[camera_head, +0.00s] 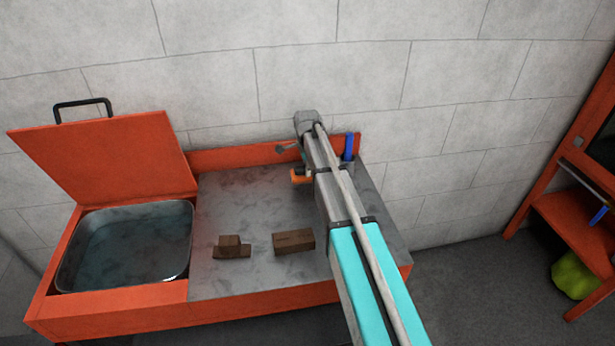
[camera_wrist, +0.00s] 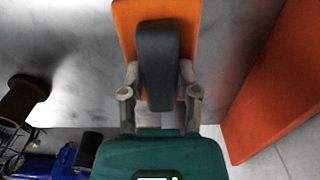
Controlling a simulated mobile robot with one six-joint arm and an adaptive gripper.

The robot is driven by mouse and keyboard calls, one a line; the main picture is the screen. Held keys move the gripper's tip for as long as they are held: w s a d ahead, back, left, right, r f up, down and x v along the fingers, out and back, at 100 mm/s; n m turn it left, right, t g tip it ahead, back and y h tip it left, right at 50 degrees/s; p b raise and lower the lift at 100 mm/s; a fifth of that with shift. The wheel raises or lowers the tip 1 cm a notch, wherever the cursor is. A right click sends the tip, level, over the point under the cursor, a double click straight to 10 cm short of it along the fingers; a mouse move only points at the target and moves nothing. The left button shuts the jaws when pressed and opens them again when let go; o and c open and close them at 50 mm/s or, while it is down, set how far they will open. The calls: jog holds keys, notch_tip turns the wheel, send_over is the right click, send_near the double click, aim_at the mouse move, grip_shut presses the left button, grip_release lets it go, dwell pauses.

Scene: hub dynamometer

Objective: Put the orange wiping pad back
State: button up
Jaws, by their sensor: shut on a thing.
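The orange wiping pad (camera_wrist: 124,18) has a dark grey grip block (camera_wrist: 158,62) on top. My gripper (camera_wrist: 159,75) is shut on this grip block, with one finger on each side. In the head view the pad (camera_head: 300,177) shows as a small orange piece beside my gripper, over the back part of the grey worktop (camera_head: 232,197). My arm hides part of the pad and gripper there. I cannot tell whether the pad touches the worktop.
Two brown block-like pieces (camera_head: 294,240) (camera_head: 231,247) lie on the front of the worktop. A water-filled basin (camera_head: 127,243) with a raised orange lid (camera_head: 105,155) is at left. A blue item (camera_head: 349,146) stands at the back right. An orange shelf (camera_head: 575,215) stands far right.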

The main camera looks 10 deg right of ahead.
jog(key=shift+w+f+b, duration=0.3)
jog(key=shift+w+f, duration=0.05)
jog(key=shift+f, duration=0.2)
jog(key=shift+s+f+b, duration=0.1)
jog(key=shift+f+b, duration=1.2)
jog(key=shift+b, duration=0.05)
jog(key=shift+f, duration=0.15)
jog(key=o, duration=1)
jog(key=shift+r, duration=0.2)
notch_tip(320, 180, up, 12)
jog(key=p, duration=1.2)
jog(key=shift+s, duration=0.1)
